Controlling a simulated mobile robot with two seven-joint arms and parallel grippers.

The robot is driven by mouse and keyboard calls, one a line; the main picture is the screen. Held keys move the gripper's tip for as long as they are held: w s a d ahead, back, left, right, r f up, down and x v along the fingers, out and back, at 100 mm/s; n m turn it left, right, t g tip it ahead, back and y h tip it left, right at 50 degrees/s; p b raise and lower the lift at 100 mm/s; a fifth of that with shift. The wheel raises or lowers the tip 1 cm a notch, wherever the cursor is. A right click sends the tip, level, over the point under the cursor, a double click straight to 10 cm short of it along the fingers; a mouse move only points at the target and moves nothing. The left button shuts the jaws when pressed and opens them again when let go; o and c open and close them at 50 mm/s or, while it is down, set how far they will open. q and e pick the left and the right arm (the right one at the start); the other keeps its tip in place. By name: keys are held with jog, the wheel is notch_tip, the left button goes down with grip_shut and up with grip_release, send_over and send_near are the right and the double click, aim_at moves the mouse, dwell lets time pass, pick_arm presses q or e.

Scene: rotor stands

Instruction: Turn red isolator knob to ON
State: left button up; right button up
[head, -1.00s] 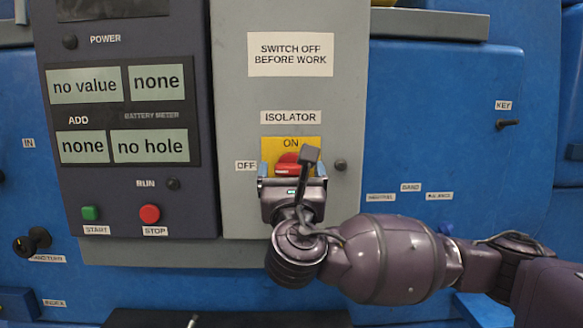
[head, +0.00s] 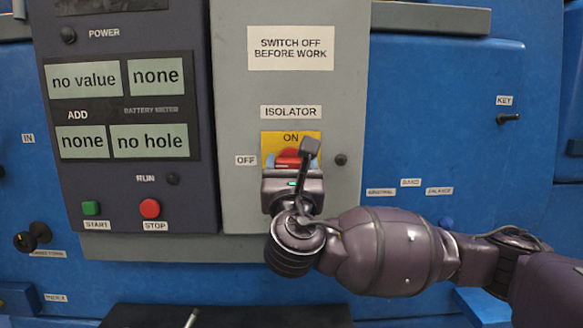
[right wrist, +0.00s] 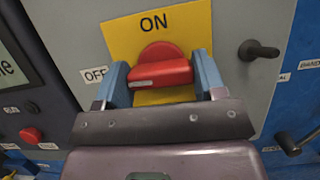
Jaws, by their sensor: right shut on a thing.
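The red isolator knob (head: 288,157) sits on a yellow plate (head: 311,138) on the grey panel, below the "ISOLATOR" label. "ON" is printed above the knob and an "OFF" label (head: 245,160) is to its left. In the right wrist view the knob's red bar (right wrist: 165,74) lies about level, with a pale mark at its left end, on the OFF side. My right gripper (head: 291,163) comes from below and is shut on the knob, with its blue fingers at the bar's two ends. My left gripper is not in view.
A small dark peg (head: 341,160) sticks out just right of the yellow plate. A dark control panel with a green START button (head: 91,208) and a red STOP button (head: 150,208) is at the left. A key switch (head: 508,118) is at the far right.

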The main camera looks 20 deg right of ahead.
jog(key=shift+m, duration=0.3)
jog(key=m+g+h+b, duration=0.1)
jog(key=m+h, duration=0.1)
jog(key=m, duration=0.2)
jog(key=shift+f, duration=0.15)
jog(key=m+g+h, duration=0.1)
jog(key=m, duration=0.1)
jog(key=m+h, duration=0.1)
jog(key=m, duration=0.2)
jog(key=shift+a+g+b, duration=0.1)
jog(key=shift+g+b, duration=0.2)
jog(key=shift+g, duration=0.1)
jog(key=m+g, duration=0.1)
jog(key=m, duration=0.2)
jog(key=m+g+h+p, duration=0.1)
jog(key=m, duration=0.2)
jog(key=shift+r, duration=0.2)
jog(key=m+g+p, duration=0.1)
jog(key=m, duration=0.2)
jog(key=shift+m+g, duration=0.3)
jog(key=shift+g, duration=0.1)
jog(key=shift+m+g, duration=0.3)
jog(key=shift+m, duration=0.6)
jog(key=shift+m+p, duration=0.4)
jog(key=shift+m, duration=0.1)
jog(key=shift+g, duration=0.3)
